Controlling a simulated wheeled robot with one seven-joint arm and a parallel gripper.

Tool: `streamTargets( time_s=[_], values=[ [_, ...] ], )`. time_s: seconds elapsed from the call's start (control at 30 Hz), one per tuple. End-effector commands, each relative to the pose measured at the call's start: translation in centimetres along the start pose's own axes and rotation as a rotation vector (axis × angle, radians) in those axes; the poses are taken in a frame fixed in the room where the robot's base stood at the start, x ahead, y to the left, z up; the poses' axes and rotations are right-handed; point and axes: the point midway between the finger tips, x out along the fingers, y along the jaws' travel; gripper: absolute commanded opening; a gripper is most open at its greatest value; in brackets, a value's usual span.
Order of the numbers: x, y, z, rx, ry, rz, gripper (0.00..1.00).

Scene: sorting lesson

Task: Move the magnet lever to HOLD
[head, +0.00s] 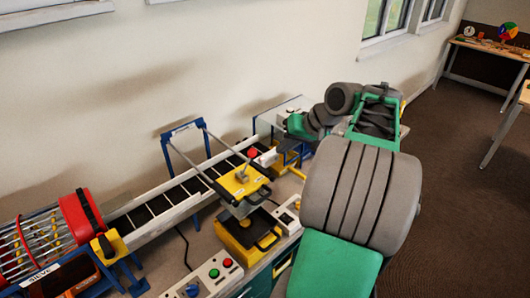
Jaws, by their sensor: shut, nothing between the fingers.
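The magnet unit is a yellow box (243,181) hung on grey bars above a yellow block with a dark top (247,236). A lever with a red knob (252,153) stands up from its top. My arm reaches in from the right, and its green wrist (297,126) is behind and right of the knob. My gripper (268,157) is small and partly lost against the machine; it appears shut and empty, close to the right of the knob. I cannot tell whether it touches the lever. The HOLD marking is too small to read.
A conveyor (165,200) runs behind the magnet unit. A red drum sieve (82,215) stands at the left. A control box with red and green buttons (217,270) is in front. Blue frame posts stand near my wrist. Open floor lies at the right.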

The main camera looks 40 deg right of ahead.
Motion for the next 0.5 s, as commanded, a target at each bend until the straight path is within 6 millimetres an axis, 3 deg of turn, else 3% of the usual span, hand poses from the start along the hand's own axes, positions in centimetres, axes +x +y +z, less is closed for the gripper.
streamTargets(
  time_s=[0.1,0.3,0.5],
  values=[
    [2.6,-0.1,0.1,-0.001,-0.002,-0.002,0.0],
    [3.7,-3.0,-0.2,-0.004,0.0,0.001,0.0],
    [4.1,-3.6,-0.2,-0.001,0.001,0.002,0.0]
  ],
)
